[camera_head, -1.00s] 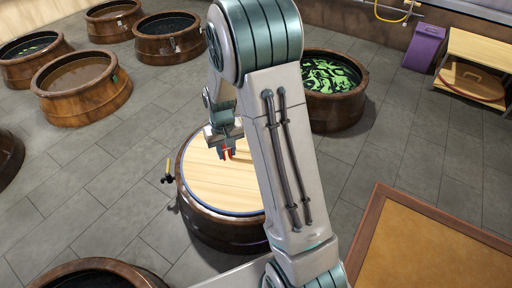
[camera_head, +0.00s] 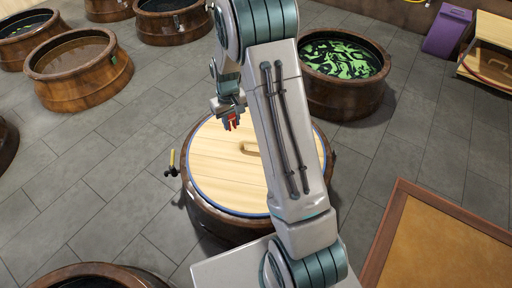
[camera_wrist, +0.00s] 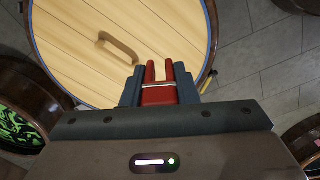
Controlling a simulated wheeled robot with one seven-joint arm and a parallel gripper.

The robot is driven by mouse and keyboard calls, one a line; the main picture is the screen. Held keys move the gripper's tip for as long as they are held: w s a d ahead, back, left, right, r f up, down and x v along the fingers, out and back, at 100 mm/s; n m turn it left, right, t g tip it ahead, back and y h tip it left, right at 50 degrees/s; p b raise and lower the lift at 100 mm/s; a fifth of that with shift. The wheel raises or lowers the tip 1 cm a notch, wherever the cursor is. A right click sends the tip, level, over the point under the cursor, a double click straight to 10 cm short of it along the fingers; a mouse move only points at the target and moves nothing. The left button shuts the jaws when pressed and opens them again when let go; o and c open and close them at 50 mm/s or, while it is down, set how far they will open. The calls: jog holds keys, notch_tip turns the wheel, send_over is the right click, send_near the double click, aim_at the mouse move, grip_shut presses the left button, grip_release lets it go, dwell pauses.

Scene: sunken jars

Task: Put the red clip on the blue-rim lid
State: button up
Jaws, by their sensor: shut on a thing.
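The red clip (camera_wrist: 158,95) is between the fingers of my gripper (camera_wrist: 160,90) in the wrist view, its two prongs pointing away from the wrist. In the head view the red clip (camera_head: 232,121) shows small at the tip of my gripper (camera_head: 231,115). My gripper is shut on it. The blue-rim lid (camera_head: 215,165) is pale wood and covers a round wooden jar. The gripper is over the lid's far edge in the head view; the exact height cannot be told. In the wrist view the lid (camera_wrist: 75,60) has a wooden handle (camera_wrist: 118,46). My arm hides the lid's right part in the head view.
A yellow-handled tap (camera_head: 172,165) sticks out at the jar's left side. An open jar with green-patterned content (camera_head: 345,65) stands behind right. Other open jars (camera_head: 75,62) stand at the left. A brown-framed board (camera_head: 440,240) is at lower right.

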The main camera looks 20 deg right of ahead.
jog(key=w+d+f+n+b, duration=0.2)
jog(key=w+f+b, duration=0.3)
jog(key=f, duration=0.4)
jog(key=w+d+f+n+b, duration=0.1)
jog(key=w+d+f+b, duration=0.15)
jog(key=f+b, duration=0.55)
jog(key=w+d+f+n+b, duration=0.2)
jog(key=w+f+b, duration=0.3)
jog(key=f, duration=0.4)
jog(key=b, duration=0.5)
send_over(232, 178)
notch_tip(232, 178, down, 7)
jog(key=shift+f, duration=0.1)
jog(key=shift+f+b, duration=1.05)
jog(key=shift+f, duration=0.85)
jog(key=shift+f, duration=0.15)
jog(key=o, duration=0.9)
jog(key=shift+o, duration=0.2)
